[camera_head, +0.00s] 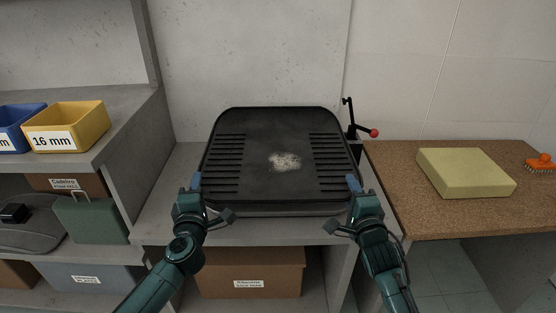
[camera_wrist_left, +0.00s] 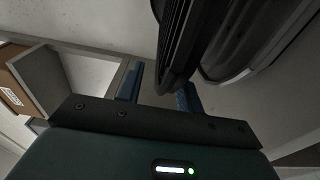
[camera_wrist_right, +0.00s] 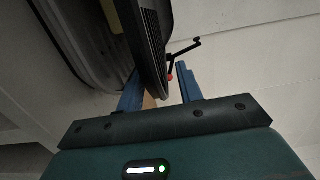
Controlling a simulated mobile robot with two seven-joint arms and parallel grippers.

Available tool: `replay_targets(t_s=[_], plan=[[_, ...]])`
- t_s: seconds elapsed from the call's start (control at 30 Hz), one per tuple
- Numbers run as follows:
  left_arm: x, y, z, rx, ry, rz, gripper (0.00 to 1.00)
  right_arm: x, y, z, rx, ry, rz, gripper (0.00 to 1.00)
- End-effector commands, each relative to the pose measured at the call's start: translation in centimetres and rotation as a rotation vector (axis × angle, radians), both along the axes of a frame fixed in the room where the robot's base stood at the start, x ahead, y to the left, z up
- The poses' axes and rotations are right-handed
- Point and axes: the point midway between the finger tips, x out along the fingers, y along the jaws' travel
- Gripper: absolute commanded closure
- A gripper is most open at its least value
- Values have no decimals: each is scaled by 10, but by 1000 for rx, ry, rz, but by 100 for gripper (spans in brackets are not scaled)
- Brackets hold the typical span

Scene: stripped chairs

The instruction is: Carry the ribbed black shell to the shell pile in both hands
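The ribbed black shell (camera_head: 275,175), with slots down both sides and a pale worn patch, lies flat above the grey counter. A greyer shell edge shows below it in the left wrist view (camera_wrist_left: 262,35) and the right wrist view (camera_wrist_right: 75,40), seemingly the shell pile; I cannot tell whether they touch. My left gripper (camera_head: 196,182) is at the shell's front left edge, fingers apart on either side of the rim (camera_wrist_left: 172,75). My right gripper (camera_head: 354,184) is at the front right edge, fingers apart, with a gap beside the rim (camera_wrist_right: 152,75).
A clamp with a red knob (camera_head: 374,133) stands behind the shell's right side. A cork-topped bench (camera_head: 400,215) at right holds a yellow block (camera_head: 465,172) and an orange brush (camera_head: 541,163). Shelves at left hold a yellow bin (camera_head: 85,120). A cardboard box (camera_head: 250,275) sits below.

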Motion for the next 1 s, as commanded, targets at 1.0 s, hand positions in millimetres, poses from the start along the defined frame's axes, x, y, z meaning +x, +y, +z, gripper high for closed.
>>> replay_targets(t_s=[1.0], plan=[[-119,-15,0,0,0,0,64,-23,-2,-1,2,1,0,64]])
